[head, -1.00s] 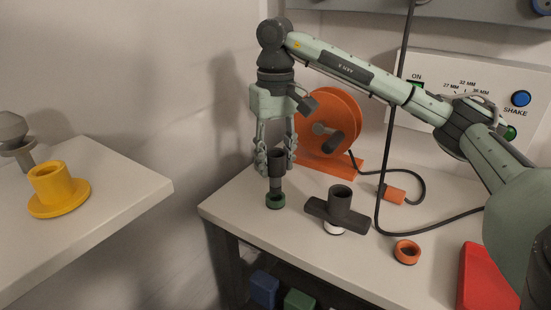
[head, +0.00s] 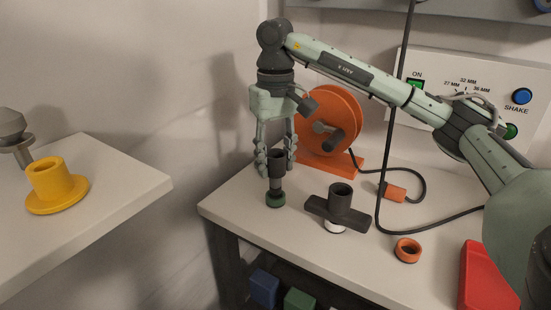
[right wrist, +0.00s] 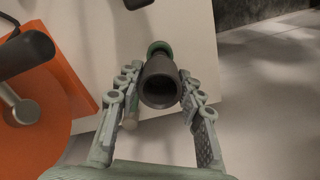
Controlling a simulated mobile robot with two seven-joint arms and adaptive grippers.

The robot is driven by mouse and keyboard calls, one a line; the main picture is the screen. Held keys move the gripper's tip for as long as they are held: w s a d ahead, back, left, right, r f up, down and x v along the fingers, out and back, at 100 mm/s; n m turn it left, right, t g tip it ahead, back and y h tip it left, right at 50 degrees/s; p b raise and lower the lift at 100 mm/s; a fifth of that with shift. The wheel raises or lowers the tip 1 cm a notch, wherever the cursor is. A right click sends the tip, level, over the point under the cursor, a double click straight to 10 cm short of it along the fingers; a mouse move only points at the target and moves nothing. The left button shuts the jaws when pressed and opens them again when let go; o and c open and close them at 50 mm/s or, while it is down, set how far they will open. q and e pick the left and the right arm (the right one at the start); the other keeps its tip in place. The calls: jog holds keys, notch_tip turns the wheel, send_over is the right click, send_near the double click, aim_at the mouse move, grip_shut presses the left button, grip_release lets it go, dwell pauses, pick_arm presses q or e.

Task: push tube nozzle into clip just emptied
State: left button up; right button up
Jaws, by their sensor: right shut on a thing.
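My right gripper (head: 276,158) is shut on a dark grey tube nozzle (head: 277,166), which stands upright with its wide end up. In the right wrist view, the gripper (right wrist: 160,88) has its fingers on both sides of the nozzle (right wrist: 160,68), and I look into its open mouth. The nozzle's narrow lower end meets a green ring-shaped clip (head: 275,201) near the bench's left corner. The green clip (right wrist: 159,46) is partly hidden behind the nozzle in the right wrist view. How deep the nozzle sits in it I cannot tell. My left gripper is not in view.
A dark cross-handled piece (head: 340,207) and an orange ring (head: 407,250) stand to the right on the bench. An orange reel (head: 331,120), a black cable, an orange plug (head: 392,192) and a red block (head: 484,282) are nearby. A yellow flanged piece (head: 55,186) sits on the left table.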

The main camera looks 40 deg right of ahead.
jog(key=shift+f+b, duration=0.75)
jog(key=shift+f, duration=0.35)
jog(key=o, duration=1.4)
notch_tip(320, 180, up, 12)
jog(key=shift+r, duration=0.1)
